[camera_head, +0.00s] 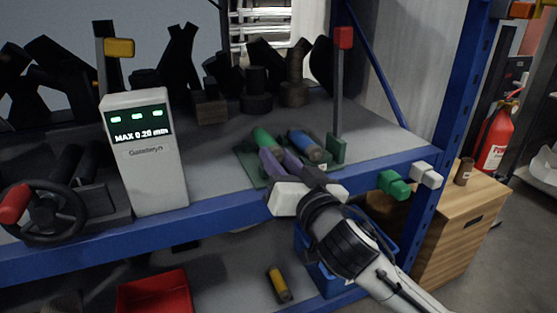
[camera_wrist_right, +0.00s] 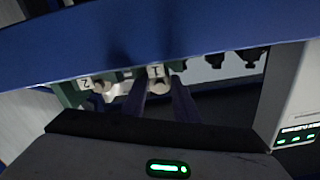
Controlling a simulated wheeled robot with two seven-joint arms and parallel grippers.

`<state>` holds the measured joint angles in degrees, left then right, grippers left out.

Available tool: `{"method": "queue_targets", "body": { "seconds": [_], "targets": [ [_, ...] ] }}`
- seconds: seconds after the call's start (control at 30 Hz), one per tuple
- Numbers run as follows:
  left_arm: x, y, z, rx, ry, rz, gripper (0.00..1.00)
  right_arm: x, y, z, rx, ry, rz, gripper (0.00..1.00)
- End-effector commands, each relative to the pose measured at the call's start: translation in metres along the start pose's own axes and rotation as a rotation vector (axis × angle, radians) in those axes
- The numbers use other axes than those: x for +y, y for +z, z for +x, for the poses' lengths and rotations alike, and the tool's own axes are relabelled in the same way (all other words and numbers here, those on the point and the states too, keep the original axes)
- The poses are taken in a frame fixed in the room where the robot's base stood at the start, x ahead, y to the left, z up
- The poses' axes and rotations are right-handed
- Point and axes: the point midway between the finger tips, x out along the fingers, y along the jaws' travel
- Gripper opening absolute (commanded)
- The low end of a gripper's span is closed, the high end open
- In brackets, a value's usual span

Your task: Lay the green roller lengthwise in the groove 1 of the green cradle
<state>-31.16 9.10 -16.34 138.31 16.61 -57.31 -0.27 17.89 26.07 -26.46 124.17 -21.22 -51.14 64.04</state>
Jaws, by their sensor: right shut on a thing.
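The green cradle (camera_head: 246,165) lies on the shelf top near its front edge. The blue roller (camera_head: 305,146) lies in its right part. The green roller (camera_head: 264,138) is at the cradle's left part, at the tips of my right gripper (camera_head: 277,158). That gripper is shut on the green roller, and its purple fingers hide part of it. I cannot tell whether the roller rests in the groove or is just above it. In the right wrist view, number plates 1 (camera_wrist_right: 156,71) and 2 (camera_wrist_right: 84,84) show, with plate 1 beyond my fingers. My left gripper is not in view.
A white gauge box (camera_head: 145,155) reading MAX 0.20 mm stands to the left. A post with a red top (camera_head: 343,38) rises just right of the cradle. Dark parts line the back. The blue shelf rail (camera_head: 215,218) runs below my right gripper. A yellow roller (camera_head: 279,284) lies below.

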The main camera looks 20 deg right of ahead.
Motion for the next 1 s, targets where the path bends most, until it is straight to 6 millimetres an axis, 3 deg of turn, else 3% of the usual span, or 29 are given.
{"method": "queue_targets", "body": {
  "seconds": [0.03,0.47,0.5,0.63,1.0],
  "targets": [
    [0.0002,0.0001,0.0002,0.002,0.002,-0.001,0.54,0.0022,0.0078,-0.0001,-0.015,0.006,0.003,0.00],
    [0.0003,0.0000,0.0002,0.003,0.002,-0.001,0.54,0.0036,0.0140,-0.0001,-0.029,0.010,0.004,0.00],
    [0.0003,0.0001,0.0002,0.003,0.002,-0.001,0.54,0.0035,0.0141,-0.0001,-0.029,0.010,0.004,0.29],
    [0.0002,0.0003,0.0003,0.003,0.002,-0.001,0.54,0.0037,0.0143,-0.0001,-0.030,0.010,0.004,0.49],
    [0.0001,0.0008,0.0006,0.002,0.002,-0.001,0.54,0.0072,0.0151,0.0000,-0.032,0.016,0.002,0.49]
  ]
}}
